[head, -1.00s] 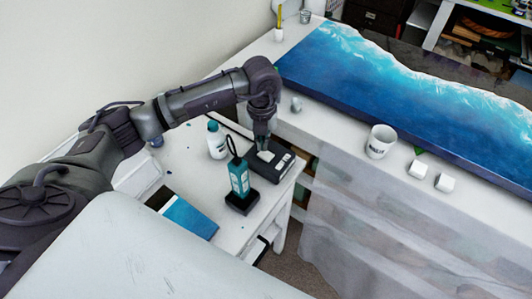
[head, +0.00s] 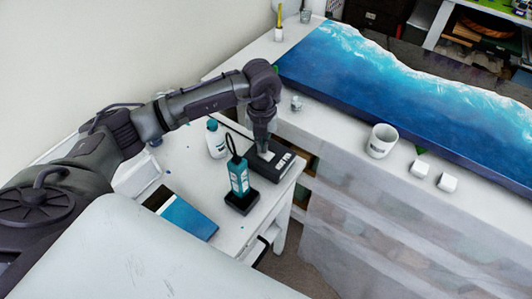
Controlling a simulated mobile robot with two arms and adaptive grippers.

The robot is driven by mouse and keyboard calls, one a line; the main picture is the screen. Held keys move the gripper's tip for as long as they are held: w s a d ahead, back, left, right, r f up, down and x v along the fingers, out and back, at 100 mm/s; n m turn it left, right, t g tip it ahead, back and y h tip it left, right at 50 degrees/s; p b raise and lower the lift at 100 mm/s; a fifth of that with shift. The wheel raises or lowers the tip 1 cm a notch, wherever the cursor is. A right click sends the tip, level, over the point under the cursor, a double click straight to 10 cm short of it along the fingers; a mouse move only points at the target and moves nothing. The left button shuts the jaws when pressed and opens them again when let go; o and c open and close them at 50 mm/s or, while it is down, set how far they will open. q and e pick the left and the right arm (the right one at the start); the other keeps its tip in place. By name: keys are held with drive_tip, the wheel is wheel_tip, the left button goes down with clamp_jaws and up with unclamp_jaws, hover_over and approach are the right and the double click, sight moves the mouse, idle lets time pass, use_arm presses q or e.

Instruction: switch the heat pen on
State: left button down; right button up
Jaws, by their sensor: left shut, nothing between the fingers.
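The black box marked as the heat pen (head: 283,161) sits on the small white side table, near its right edge. A pale switch-like part (head: 267,155) shows on its top. My left gripper (head: 265,149) is shut and empty. It points down from above, with its tips at the pale part; I cannot tell whether they touch it. The tips partly cover the pale part, so its position cannot be read. My right gripper is not in view.
A teal device (head: 238,177) in a black stand is just left of the box, and a white bottle (head: 216,140) is behind it. A blue-and-black panel (head: 187,217) lies nearer. A workbench with a blue resin slab (head: 360,90) and a mug (head: 381,141) is at the right.

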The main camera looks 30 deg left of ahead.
use_arm(q)
drive_tip(key=shift+f+b, duration=0.4)
drive_tip(key=shift+f, duration=0.15)
drive_tip(key=shift+r, duration=0.1)
drive_tip(key=shift+r+p, duration=2.2)
drive_tip(key=shift+r, duration=1.3)
drive_tip(key=shift+f, duration=0.1)
